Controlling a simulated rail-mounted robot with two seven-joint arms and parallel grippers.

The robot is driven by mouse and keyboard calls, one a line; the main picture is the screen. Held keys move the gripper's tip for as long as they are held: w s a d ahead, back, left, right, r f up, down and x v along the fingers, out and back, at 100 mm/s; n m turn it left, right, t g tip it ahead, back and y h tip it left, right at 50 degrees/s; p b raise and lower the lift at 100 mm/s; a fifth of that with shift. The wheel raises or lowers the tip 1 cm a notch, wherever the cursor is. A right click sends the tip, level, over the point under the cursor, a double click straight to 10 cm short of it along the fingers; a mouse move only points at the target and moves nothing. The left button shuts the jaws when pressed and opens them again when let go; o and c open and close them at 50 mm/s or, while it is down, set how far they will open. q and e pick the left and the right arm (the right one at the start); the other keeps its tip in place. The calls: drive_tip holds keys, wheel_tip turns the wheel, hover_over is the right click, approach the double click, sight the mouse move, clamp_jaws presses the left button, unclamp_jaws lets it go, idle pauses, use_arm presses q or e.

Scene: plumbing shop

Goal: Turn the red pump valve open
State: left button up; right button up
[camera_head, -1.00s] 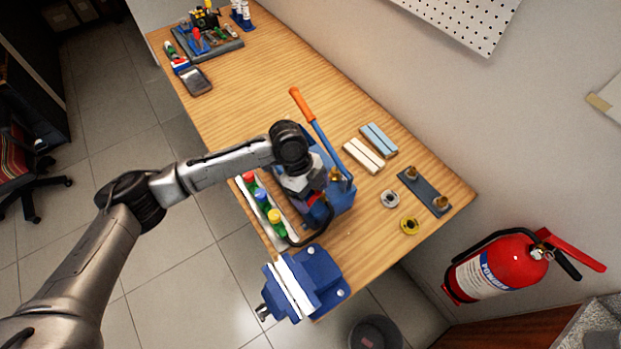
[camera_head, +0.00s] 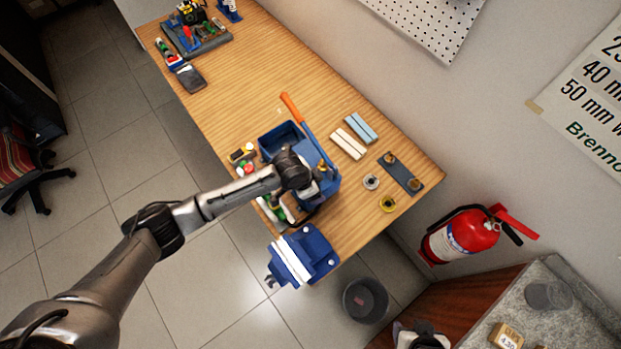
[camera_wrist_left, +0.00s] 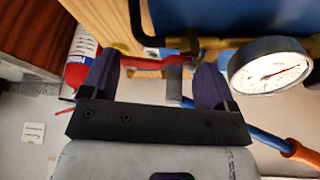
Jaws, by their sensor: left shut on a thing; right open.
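The blue test pump (camera_head: 280,138) stands on the bench, its lever with an orange grip (camera_head: 290,107) slanting up. My left wrist covers part of the pump in the head view, hiding the left fingertips. In the left wrist view the red pump valve handle (camera_wrist_left: 146,58) lies between the two dark fingers of my left gripper (camera_wrist_left: 155,85), which is shut on it. A round white gauge (camera_wrist_left: 270,68) sits just right of the fingers. My right gripper (camera_head: 422,332) is open at the bottom edge of the head view, away from the pump, and partly cut off.
A blue vise (camera_head: 308,255) is at the bench's near edge. White and blue bars (camera_head: 361,128), a dark plate (camera_head: 400,174) and two rings (camera_head: 387,204) lie right of the pump. A red extinguisher (camera_head: 462,236) hangs on the wall. A bin (camera_head: 365,299) stands below.

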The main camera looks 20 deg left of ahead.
use_arm(q)
drive_tip(key=n, duration=0.1)
drive_tip(key=p, duration=0.1)
drive_tip(key=n+p, duration=0.1)
drive_tip(key=shift+w+d+r+n+t, duration=0.15)
drive_tip(key=shift+d+r+n+t, duration=0.15)
drive_tip(key=shift+d+t, duration=0.1)
drive_tip(key=shift+w+f+n+y+p, duration=0.15)
drive_tip(key=shift+n+y+p, duration=0.25)
drive_tip(key=shift+p, duration=0.3)
drive_tip(key=o, duration=0.8)
drive_tip(key=shift+f, duration=0.1)
drive_tip(key=shift+s+a+r, duration=0.15)
drive_tip(key=shift+s+r, duration=0.1)
drive_tip(key=shift+r, duration=0.3)
drive_tip(key=v, duration=1.2)
drive_tip(key=shift+s+r+b, duration=0.15)
drive_tip(key=shift+r+b, duration=0.15)
drive_tip(key=shift+b, duration=0.1)
